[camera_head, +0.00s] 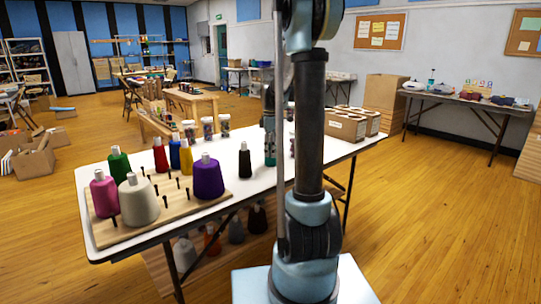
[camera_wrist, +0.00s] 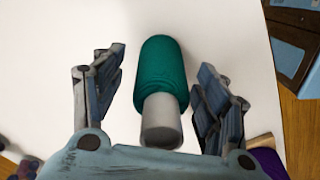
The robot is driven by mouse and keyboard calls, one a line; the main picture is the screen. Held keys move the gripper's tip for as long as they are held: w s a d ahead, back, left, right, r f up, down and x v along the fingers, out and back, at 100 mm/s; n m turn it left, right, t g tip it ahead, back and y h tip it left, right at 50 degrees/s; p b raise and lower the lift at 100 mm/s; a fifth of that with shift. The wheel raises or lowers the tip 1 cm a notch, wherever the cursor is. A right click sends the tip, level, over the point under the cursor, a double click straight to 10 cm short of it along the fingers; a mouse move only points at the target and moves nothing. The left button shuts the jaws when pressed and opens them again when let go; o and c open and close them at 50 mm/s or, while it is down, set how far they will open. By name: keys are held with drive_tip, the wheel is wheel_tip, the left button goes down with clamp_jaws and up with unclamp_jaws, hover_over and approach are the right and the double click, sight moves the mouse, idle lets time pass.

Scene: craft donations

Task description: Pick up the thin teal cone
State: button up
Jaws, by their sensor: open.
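The thin teal cone (camera_wrist: 163,68) shows in the wrist view as a narrow roll of teal thread with a pale grey tip towards my wrist. It is above the white table (camera_wrist: 60,35), between the two fingers of my gripper (camera_wrist: 157,72). My gripper is open, with a visible gap on both sides of the cone. In the head view my arm hides part of the table, and a narrow dark-and-teal shape beside it is too small to tell apart clearly.
In the head view, a wooden peg board (camera_head: 130,228) at the left holds several thread cones, including a purple cone (camera_head: 208,178) and a cream cone (camera_head: 138,200). A black cone (camera_head: 245,161) stands to its right. Jars (camera_head: 207,128) and cardboard boxes (camera_head: 345,126) stand farther back.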

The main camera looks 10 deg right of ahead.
drive_tip(key=shift+f, duration=0.25)
drive_tip(key=c, duration=1.2)
drive_tip(key=shift+o, duration=0.2)
